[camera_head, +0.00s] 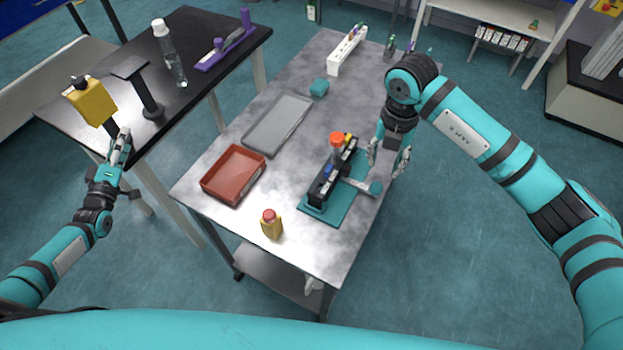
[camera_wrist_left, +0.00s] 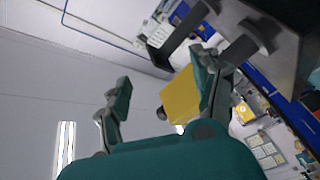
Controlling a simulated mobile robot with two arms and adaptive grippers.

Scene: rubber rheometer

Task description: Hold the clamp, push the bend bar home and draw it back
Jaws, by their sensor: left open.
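A black clamp (camera_head: 325,186) with an orange-red knob on top stands on a teal base plate (camera_head: 347,212) on the metal table. A pale bar with a teal round end (camera_head: 375,188), apparently the bend bar, sticks out from its right side. My right gripper (camera_head: 387,168) hangs with fingers apart and empty, just above and beside the bar's teal end; contact cannot be told. My left gripper (camera_head: 122,150) is open and empty, away from the clamp, beside the dark table at the left. Its spread fingers show in the left wrist view (camera_wrist_left: 160,92).
A yellow block (camera_head: 92,102) on a stand is close to my left gripper. A clear bottle (camera_head: 172,60) stands on the dark table.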

